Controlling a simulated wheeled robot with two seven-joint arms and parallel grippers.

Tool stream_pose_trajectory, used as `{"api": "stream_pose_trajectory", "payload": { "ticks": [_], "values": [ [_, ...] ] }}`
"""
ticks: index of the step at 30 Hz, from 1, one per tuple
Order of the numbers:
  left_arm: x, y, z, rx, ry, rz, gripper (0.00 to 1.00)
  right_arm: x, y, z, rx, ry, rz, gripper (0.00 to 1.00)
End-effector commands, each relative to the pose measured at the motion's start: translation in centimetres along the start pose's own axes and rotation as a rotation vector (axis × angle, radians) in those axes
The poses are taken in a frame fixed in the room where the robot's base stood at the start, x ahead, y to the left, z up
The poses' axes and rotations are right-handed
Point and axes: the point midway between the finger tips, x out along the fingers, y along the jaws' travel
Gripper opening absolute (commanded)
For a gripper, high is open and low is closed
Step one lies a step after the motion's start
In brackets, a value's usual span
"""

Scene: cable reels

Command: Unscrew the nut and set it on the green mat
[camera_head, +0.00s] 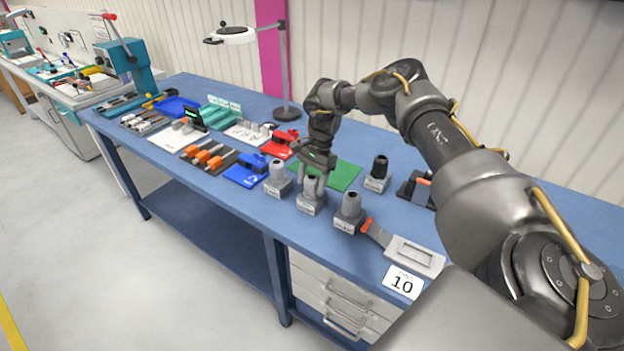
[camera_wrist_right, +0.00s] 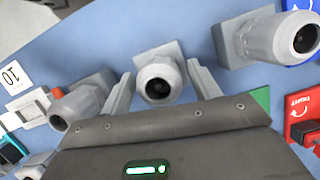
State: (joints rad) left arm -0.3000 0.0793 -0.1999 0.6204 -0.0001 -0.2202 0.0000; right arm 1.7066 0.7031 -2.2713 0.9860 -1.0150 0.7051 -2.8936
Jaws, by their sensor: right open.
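Three grey blocks with rounded grey nuts on top stand in a row near the table's front edge: a left one (camera_head: 278,181), a middle one (camera_head: 311,203) and a right one (camera_head: 349,212). My right gripper (camera_head: 312,181) points down over the middle one. In the wrist view its open fingers (camera_wrist_right: 159,70) stand on either side of the middle nut (camera_wrist_right: 159,82), with gaps visible. The nut still sits on its block. The green mat (camera_head: 343,175) lies flat behind the row, partly hidden by my gripper; its edge shows in the wrist view (camera_wrist_right: 262,98). My left gripper is out of view.
A dark-topped fitting (camera_head: 377,171) stands right of the mat. Blue (camera_head: 245,171) and red (camera_head: 279,145) fixtures sit to the left. A grey tray (camera_head: 414,255) and a "10" label (camera_head: 403,282) are at the front right. A lamp (camera_head: 286,80) stands behind.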

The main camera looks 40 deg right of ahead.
Motion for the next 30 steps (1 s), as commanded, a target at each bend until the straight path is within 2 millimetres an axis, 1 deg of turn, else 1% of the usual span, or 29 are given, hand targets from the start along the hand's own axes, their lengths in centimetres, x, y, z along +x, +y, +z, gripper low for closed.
{"api": "stream_pose_trajectory", "payload": {
  "ticks": [1,3,11,24,26,30],
  "values": [
    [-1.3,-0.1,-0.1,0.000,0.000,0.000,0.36,-0.7,0.2,0.1,0.067,-0.005,-0.019,0.62],
    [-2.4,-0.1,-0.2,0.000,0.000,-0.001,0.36,-0.8,0.2,0.2,0.182,-0.006,-0.055,0.62],
    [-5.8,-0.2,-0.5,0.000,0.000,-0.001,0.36,-0.7,0.2,0.3,0.618,-0.003,-0.189,0.62],
    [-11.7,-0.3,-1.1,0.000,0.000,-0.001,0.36,-0.6,0.2,0.3,1.400,0.001,-0.430,0.62],
    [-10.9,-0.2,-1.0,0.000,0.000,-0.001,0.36,0.0,0.1,0.2,1.496,-0.001,-0.461,0.62],
    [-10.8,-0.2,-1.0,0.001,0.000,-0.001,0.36,0.0,0.0,0.1,1.667,0.000,-0.515,0.62]
  ]
}}
